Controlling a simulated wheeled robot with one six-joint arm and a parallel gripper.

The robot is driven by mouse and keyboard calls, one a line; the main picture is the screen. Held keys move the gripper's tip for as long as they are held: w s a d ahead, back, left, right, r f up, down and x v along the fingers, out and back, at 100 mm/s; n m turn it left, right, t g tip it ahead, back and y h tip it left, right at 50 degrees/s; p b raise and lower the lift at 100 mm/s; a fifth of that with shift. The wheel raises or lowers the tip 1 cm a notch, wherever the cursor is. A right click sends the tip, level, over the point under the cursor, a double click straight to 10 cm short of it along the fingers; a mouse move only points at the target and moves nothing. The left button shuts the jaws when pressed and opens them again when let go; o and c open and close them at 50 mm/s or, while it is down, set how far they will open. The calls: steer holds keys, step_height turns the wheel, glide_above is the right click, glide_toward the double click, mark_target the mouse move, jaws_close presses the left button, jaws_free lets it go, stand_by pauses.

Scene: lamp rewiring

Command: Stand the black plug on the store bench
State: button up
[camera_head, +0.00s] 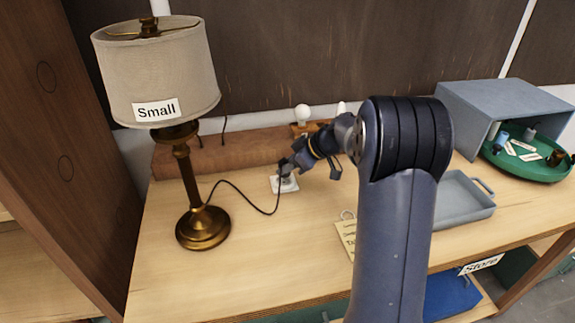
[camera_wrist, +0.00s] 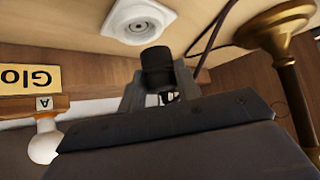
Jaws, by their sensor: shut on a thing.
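The black plug (camera_wrist: 157,66) is held between the fingers of my gripper (camera_wrist: 160,84) in the wrist view. In the head view my gripper (camera_head: 288,168) is low over the wooden bench, at a white square socket (camera_head: 285,185). The socket also shows in the wrist view (camera_wrist: 138,20), with its round recess uncovered beside the plug. The plug looks apart from the socket; the exact gap cannot be told. A dark cord (camera_head: 262,211) runs from the lamp (camera_head: 188,190) towards my gripper. A "Store" label (camera_head: 481,265) is at the lower right; my arm hides part of that area.
The lamp has a beige shade (camera_head: 155,70) marked "Small". A white bulb (camera_head: 303,113) is behind my gripper. A grey tray (camera_head: 462,205), a grey-blue box (camera_head: 500,103) and a green round tray (camera_head: 530,165) are at right. A yellow note (camera_head: 344,235) lies near my arm.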

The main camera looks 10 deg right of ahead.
steer(key=shift+s+a+f+b, duration=0.1)
steer(key=shift+s+a+b, duration=0.1)
steer(key=shift+s+b, duration=1.05)
steer(key=shift+s+a+r+b, duration=0.15)
steer(key=shift+s+b, duration=0.65)
steer(key=shift+s, duration=0.9)
steer(key=shift+s+a+f+b, duration=0.2)
steer(key=shift+s+b, duration=0.85)
steer(key=shift+s, duration=0.4)
steer(key=shift+s+a+b, duration=0.2)
steer(key=shift+s+b, duration=0.5)
steer(key=shift+s, duration=0.7)
steer(key=shift+s+a+b, duration=0.15)
steer(key=shift+s+b, duration=0.55)
steer(key=shift+s, duration=0.65)
steer(key=shift+f+b, duration=2.25)
steer(key=shift+b, duration=0.4)
steer(key=shift+f+b, duration=0.4)
steer(key=shift+b, duration=0.1)
steer(key=o, duration=1.1)
steer(key=shift+c, duration=0.2)
steer(key=shift+r, duration=0.15)
steer(key=p+v, duration=0.1)
steer(key=v, duration=0.9)
steer(key=shift+s+d+r, duration=0.2)
steer(key=shift+d, duration=0.05)
